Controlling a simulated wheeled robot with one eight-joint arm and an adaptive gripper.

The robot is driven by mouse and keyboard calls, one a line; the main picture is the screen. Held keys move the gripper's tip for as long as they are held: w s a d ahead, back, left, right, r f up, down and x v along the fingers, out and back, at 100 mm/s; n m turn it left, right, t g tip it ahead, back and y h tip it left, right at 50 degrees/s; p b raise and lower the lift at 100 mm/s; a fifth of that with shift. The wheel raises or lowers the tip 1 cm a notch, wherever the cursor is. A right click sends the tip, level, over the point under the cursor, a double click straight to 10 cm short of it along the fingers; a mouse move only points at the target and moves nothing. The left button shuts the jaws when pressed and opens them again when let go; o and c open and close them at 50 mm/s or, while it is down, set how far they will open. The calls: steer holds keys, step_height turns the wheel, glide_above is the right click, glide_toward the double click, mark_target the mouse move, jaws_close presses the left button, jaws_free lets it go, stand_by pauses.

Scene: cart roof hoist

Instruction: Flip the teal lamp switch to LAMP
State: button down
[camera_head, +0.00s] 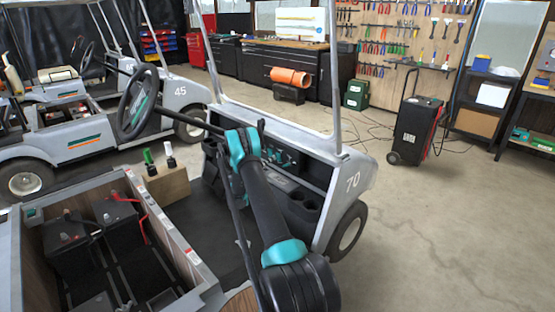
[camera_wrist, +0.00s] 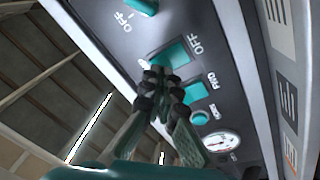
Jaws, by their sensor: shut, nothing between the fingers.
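The wrist view shows the cart's dark dashboard panel at a steep tilt. A teal square switch (camera_wrist: 177,54) with the word OFF beside it sits just past my fingertips. A second teal switch (camera_wrist: 198,95) by the label FWD lies to the right of the fingers. A teal knob (camera_wrist: 147,6) at the top edge also has OFF near it. No LAMP label is readable, so I cannot tell for certain which is the lamp switch. My gripper (camera_wrist: 162,84) is shut and empty, its tips at or close to the panel; contact is unclear. In the head view my arm hides the gripper.
A round teal button (camera_wrist: 199,118) and a white dial gauge (camera_wrist: 221,139) sit lower on the panel. The head view shows cart 70's dash (camera_head: 310,172), its steering wheel (camera_head: 138,102) and roof posts near my arm. Open floor (camera_head: 440,230) lies at right.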

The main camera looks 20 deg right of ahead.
steer(key=shift+x, duration=1.2)
stand_by(0.8)
steer(key=v, duration=0.7)
stand_by(0.7)
